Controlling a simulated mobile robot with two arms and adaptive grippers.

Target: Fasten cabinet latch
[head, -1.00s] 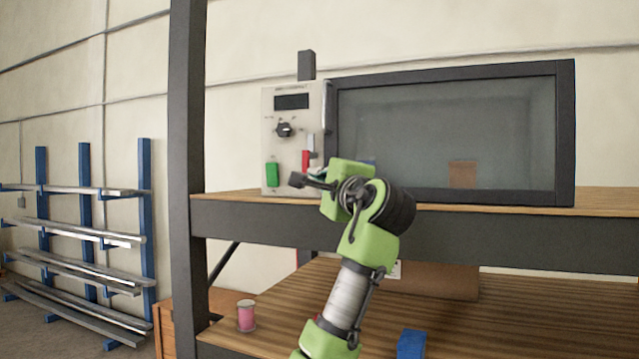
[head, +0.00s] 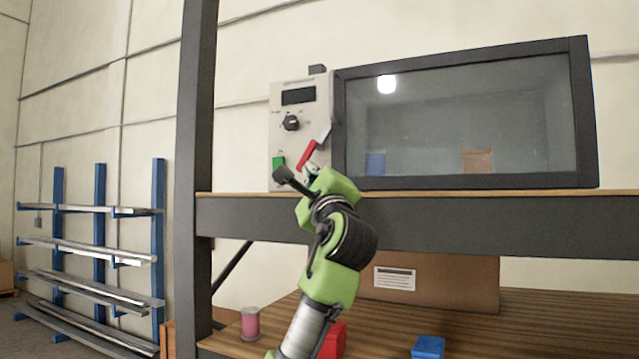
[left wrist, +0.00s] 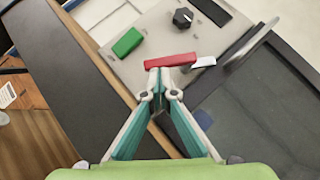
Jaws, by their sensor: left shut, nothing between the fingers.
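The cabinet (head: 465,181) has a dark-framed glass door and a pale control panel (head: 275,123) at its left. A red latch lever (head: 307,153) is on the panel's lower right, tilted with its top to the right, beside a light grey catch piece (head: 324,134) by the door edge. In the left wrist view the red lever (left wrist: 170,61) lies just past the fingertips, with the pale catch (left wrist: 203,62) at its end. My left gripper (head: 311,170) is shut and empty, its tips (left wrist: 158,76) at the lever; whether they touch is unclear. My right gripper is not in view.
A green button (head: 278,161) and a dark knob (head: 291,123) are near the lever. A dark upright post (head: 196,100) stands left of the panel. Below the shelf edge (head: 450,222) are a cardboard box (head: 455,280), a pink spool (head: 250,322), and red and blue blocks (head: 428,347).

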